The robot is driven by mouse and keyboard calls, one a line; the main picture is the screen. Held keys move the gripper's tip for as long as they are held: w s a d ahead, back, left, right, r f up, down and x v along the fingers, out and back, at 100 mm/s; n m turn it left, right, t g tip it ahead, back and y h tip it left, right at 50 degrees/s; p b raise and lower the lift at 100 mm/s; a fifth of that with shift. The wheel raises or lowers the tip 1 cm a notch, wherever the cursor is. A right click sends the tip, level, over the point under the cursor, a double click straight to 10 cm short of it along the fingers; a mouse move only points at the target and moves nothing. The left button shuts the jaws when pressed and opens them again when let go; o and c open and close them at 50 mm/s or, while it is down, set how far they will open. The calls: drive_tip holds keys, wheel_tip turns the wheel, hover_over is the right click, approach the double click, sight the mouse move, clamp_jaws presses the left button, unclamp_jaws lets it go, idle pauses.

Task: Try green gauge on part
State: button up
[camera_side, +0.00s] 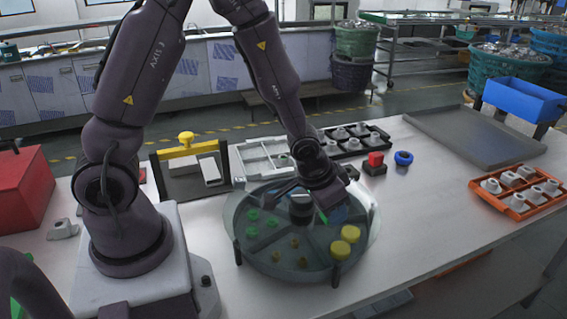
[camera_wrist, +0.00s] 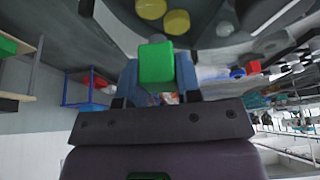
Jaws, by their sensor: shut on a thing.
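My gripper (camera_wrist: 158,75) is shut on a green gauge (camera_wrist: 157,62), which shows as a green block between the fingers in the wrist view. In the side view my gripper (camera_side: 322,208) hangs over the round, divided tray (camera_side: 285,272), and a sliver of green shows at its tip. Several small green pieces (camera_side: 252,215) lie in the tray's left compartments. Grey metal parts (camera_side: 524,172) sit in an orange tray at the right, and others (camera_side: 338,134) in a black tray behind. Which part the task means, I cannot tell.
Yellow discs (camera_side: 350,233) and small brass pieces lie in the round tray. A red-topped block (camera_side: 375,160) and a blue ring (camera_side: 403,158) stand right of it. A yellow-handled frame (camera_side: 187,140) stands behind left. The table's front right is clear.

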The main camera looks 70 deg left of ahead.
drive_tip(key=shift+f, duration=1.55)
drive_tip(key=shift+s+f, duration=0.1)
drive_tip(key=shift+f, duration=0.35)
clamp_jaws()
